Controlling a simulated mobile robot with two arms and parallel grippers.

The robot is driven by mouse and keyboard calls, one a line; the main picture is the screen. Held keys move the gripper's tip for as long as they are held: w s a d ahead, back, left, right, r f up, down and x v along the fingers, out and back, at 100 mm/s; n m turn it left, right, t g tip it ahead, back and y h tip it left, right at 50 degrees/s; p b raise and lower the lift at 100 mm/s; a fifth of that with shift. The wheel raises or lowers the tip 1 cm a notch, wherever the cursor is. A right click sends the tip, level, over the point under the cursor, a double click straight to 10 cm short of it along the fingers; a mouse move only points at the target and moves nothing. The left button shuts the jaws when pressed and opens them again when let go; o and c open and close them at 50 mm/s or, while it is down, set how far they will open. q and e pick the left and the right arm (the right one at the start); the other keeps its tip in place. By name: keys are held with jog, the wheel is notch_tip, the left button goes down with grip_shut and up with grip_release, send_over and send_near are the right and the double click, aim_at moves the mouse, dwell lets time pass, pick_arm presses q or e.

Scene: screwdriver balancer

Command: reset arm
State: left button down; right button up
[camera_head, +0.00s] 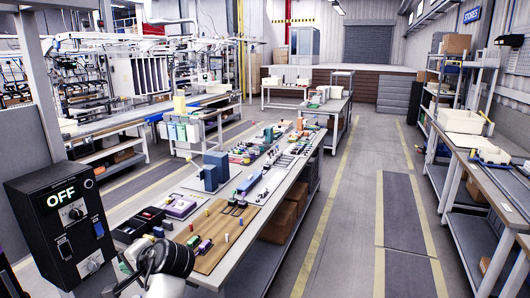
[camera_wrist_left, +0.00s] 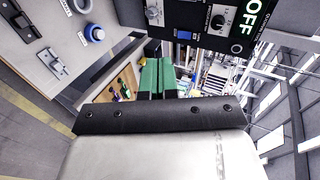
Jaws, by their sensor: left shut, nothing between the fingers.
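My left arm comes in at the bottom of the head view, with its white and black wrist low in front of the workbench's near end. My left gripper (camera_head: 128,264) is small and partly hidden there. In the left wrist view the green fingers of my left gripper (camera_wrist_left: 156,78) lie side by side, shut, with nothing held. My right gripper is in neither view.
A black control box (camera_head: 68,222) reading OFF stands close at the left; it also shows in the wrist view (camera_wrist_left: 205,18). The workbench (camera_head: 232,262) carries a wooden board (camera_head: 212,252), a black tray (camera_head: 138,226) and a blue block-like device (camera_head: 215,170). The aisle at right is clear.

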pick_arm(q)
jog(key=s+d+f+n+h, duration=0.1)
jog(key=s+d+f+h, duration=0.15)
jog(key=s+f, duration=0.55)
jog(key=s+d+f+h, duration=0.1)
jog(key=s+f+h, duration=0.2)
jog(key=s+f, duration=0.55)
jog(key=s+d+n+g+h, duration=0.1)
jog(key=s+d+h, duration=0.2)
jog(key=s, duration=0.6)
jog(key=s+d+g+h, duration=0.1)
jog(key=s+d+h, duration=0.25)
jog(key=s, duration=0.45)
notch_tip(320, 180, down, 31)
jog(key=s+g+b, duration=0.1)
jog(key=b, duration=0.3)
jog(key=s+a+f+g+b, duration=0.1)
jog(key=s+a+f+b, duration=0.1)
jog(key=s+f, duration=1.4)
notch_tip(320, 180, down, 2)
jog(key=shift+a+f+y+b, duration=0.25)
jog(key=shift+a+y+b, duration=0.15)
jog(key=shift+a, duration=0.05)
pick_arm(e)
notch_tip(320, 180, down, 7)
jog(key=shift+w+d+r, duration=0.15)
